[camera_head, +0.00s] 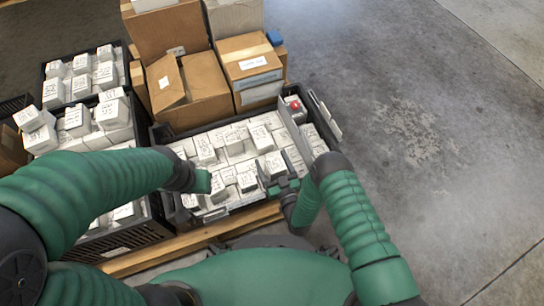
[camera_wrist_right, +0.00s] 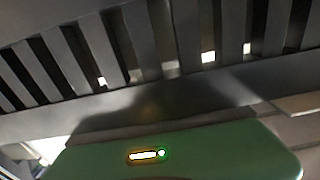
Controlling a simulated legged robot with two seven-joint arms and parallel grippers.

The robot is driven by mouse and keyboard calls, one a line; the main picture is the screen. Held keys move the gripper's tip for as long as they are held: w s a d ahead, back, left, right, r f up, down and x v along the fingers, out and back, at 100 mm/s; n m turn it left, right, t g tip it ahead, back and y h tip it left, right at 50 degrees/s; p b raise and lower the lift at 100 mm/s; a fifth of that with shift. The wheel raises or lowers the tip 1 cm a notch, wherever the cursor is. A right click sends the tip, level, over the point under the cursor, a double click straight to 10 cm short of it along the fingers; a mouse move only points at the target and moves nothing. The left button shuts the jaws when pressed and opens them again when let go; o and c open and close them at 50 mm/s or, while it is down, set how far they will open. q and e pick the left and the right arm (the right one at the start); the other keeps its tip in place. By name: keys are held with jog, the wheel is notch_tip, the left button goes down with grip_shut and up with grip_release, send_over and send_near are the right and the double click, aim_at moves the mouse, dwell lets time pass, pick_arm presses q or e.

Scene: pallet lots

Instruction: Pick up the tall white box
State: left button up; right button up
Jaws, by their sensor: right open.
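Several white boxes with dark print (camera_head: 235,142) are packed in a black crate (camera_head: 225,208) in the middle of the head view. I cannot tell which one is the tall white box. My right gripper (camera_head: 278,178) is open, over the crate's near right part, with no box visibly held. My left gripper (camera_head: 204,184) is over the crate's near left part; its fingers are too small and hidden to read. In the right wrist view a green part of my gripper (camera_wrist_right: 180,155) lies close below a dark slatted wall (camera_wrist_right: 150,50); no white box shows clearly there.
Brown cartons (camera_head: 195,85) stand behind the crate. More black crates of white boxes (camera_head: 82,75) are at the left. A red round item (camera_head: 295,105) is at the crate's far right. A wooden pallet edge (camera_head: 190,240) runs in front. Grey floor (camera_head: 430,120) is clear at right.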

jog(key=shift+d+r, duration=0.1)
jog(key=shift+c, duration=1.8)
grip_shut()
